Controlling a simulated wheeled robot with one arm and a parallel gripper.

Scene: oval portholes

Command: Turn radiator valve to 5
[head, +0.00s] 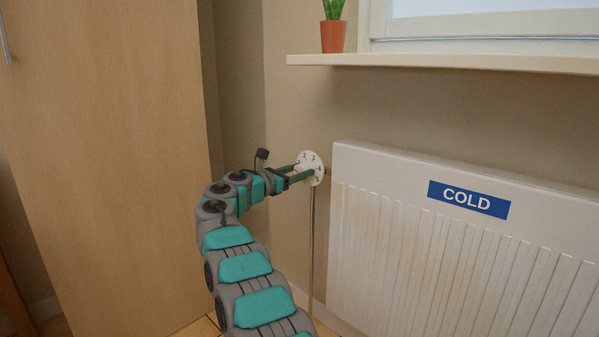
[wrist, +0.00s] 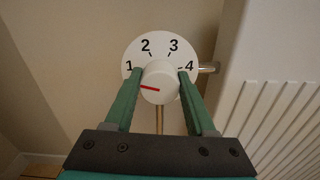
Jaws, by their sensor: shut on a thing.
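The radiator valve is a round white dial plate (wrist: 160,48) with a white knob (wrist: 159,82) in its middle. The numbers 1, 2, 3 and 4 are readable in the wrist view, and the lower part of the dial is partly hidden by my fingers. In the head view, my gripper (head: 301,171) reaches the dial (head: 313,160) from the left.
The white radiator (head: 400,230) with a blue COLD sign (head: 468,199) stands right of the valve. A thin pipe (head: 311,250) runs down from it. A shelf (head: 430,62) with a potted plant (head: 333,37) is above. A wooden cabinet (head: 100,150) stands left.

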